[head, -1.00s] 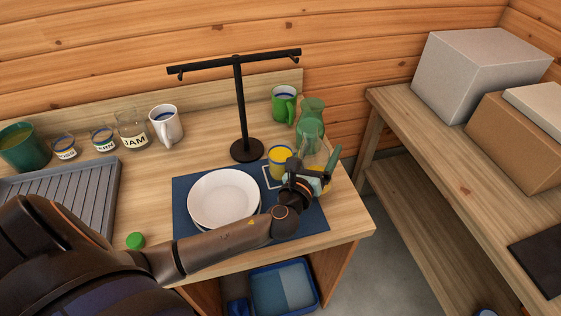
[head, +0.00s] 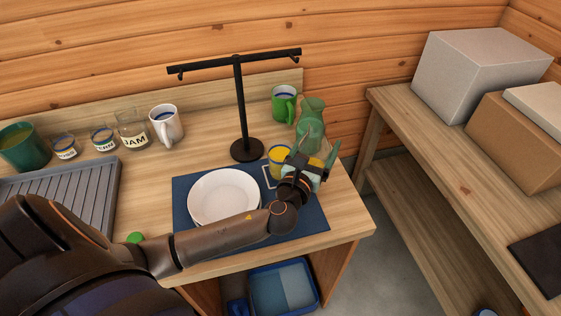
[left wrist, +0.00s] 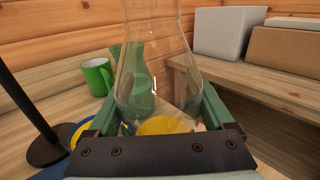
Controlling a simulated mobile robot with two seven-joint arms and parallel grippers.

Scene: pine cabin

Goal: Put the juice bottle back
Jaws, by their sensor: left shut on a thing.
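The juice bottle (left wrist: 160,75) is clear glass with yellow juice low inside. In the left wrist view it stands between the two green fingers of my left gripper (left wrist: 158,108), which is shut on it. In the head view my left gripper (head: 318,158) is above the right part of the blue placemat (head: 310,222), and it hides most of the bottle. I cannot tell whether the bottle's base touches the table. My right gripper is not in view.
A green carafe (head: 311,112) stands close behind the gripper, with a green mug (head: 284,103) further back. A glass of yellow juice (head: 278,157) is just left of the gripper. White plates (head: 223,196) and a black stand (head: 240,100) are further left.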

